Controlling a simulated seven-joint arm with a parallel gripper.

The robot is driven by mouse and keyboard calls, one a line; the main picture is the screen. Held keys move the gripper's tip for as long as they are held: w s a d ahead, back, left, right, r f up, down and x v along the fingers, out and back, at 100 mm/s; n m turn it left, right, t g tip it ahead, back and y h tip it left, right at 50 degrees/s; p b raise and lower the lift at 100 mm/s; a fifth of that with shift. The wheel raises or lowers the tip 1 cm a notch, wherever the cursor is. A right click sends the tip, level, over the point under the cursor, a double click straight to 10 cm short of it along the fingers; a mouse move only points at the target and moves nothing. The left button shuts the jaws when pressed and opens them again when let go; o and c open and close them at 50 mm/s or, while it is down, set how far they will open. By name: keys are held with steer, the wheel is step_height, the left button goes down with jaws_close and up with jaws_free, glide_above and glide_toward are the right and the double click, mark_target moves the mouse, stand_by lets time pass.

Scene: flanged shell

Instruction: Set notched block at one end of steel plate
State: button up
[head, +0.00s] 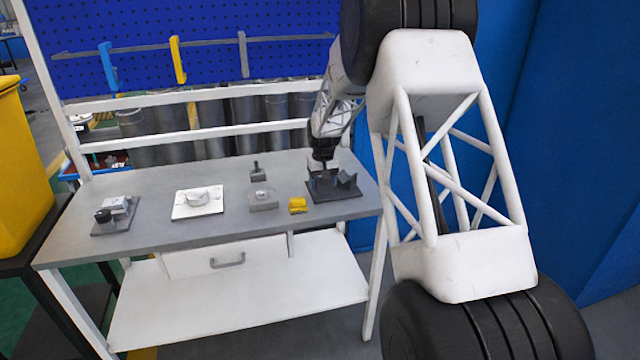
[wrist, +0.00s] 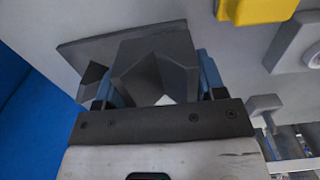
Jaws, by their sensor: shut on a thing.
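My gripper (head: 322,167) is shut on a grey notched block (wrist: 152,55), with a blue-grey finger on each side of it in the wrist view. The held block is over the left part of the dark steel plate (head: 328,197); I cannot tell if it touches the plate. The plate also shows behind the block in the wrist view (wrist: 82,52). A second dark notched block (head: 347,181) stands at the plate's right end, and it shows at the left in the wrist view (wrist: 92,78). My gripper partly hides the held block in the head view.
A yellow block (head: 297,205) lies just left of the plate. Further left are a grey block (head: 263,202), a small upright grey part (head: 257,174), a white plate with a ring (head: 185,211) and a dark plate with parts (head: 110,228). The grey table's (head: 150,238) front strip is clear.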

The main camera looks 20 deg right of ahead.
steer(key=shift+w+d+f, duration=0.1)
steer(key=shift+w+d, duration=0.05)
steer(key=shift+w, duration=1.3)
steer(key=shift+w+d+f, duration=0.1)
steer(key=shift+w+d, duration=0.05)
steer(key=shift+w, duration=1.3)
steer(key=shift+f, duration=1.7)
steer(key=shift+f, duration=0.2)
steer(key=o, duration=1.5)
steer(key=shift+o, duration=0.2)
steer(key=shift+r, duration=0.1)
step_height(320, 180, up, 12)
